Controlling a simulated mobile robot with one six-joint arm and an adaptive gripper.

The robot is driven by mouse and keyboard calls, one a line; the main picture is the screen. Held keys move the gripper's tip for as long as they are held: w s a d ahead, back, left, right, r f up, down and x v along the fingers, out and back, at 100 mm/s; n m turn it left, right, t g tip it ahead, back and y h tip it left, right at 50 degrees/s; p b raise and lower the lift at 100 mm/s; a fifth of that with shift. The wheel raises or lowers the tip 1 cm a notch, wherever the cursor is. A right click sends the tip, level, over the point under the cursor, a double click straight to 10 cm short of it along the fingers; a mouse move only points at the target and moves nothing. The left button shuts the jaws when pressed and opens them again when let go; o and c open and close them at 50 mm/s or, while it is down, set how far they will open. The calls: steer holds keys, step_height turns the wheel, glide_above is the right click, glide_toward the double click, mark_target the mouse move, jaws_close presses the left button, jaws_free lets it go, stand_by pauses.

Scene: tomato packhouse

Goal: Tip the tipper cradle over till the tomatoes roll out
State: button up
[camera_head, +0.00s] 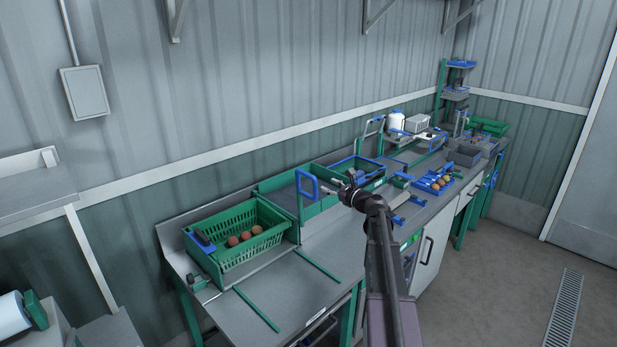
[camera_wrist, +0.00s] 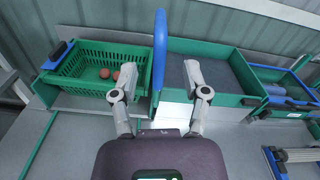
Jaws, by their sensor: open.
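The green slatted crate (camera_head: 265,218) sits in the tipper cradle (camera_head: 243,264) at the left of the bench, upright. A few red tomatoes (camera_head: 245,235) lie on its floor; they also show in the wrist view (camera_wrist: 104,73). A blue loop handle (camera_head: 297,183) stands upright on a green post at the cradle's right end. In the wrist view the handle (camera_wrist: 159,50) shows edge-on. My gripper (camera_wrist: 162,92) is open and empty, its fingers on either side of the handle's line. In the head view my gripper (camera_head: 340,191) is just right of the handle, apparently apart from it.
A green-walled tray with a grey floor (camera_wrist: 227,44) adjoins the cradle on the right. Further right are a blue-rimmed bin (camera_head: 358,159) and a blue tray of tomatoes (camera_head: 421,187). Green strips (camera_head: 257,309) lie on the bare bench front. A corrugated wall runs behind.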

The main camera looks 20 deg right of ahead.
mark_target(313, 177)
steer(key=x, duration=1)
steer(key=shift+w, duration=0.4)
jaws_close()
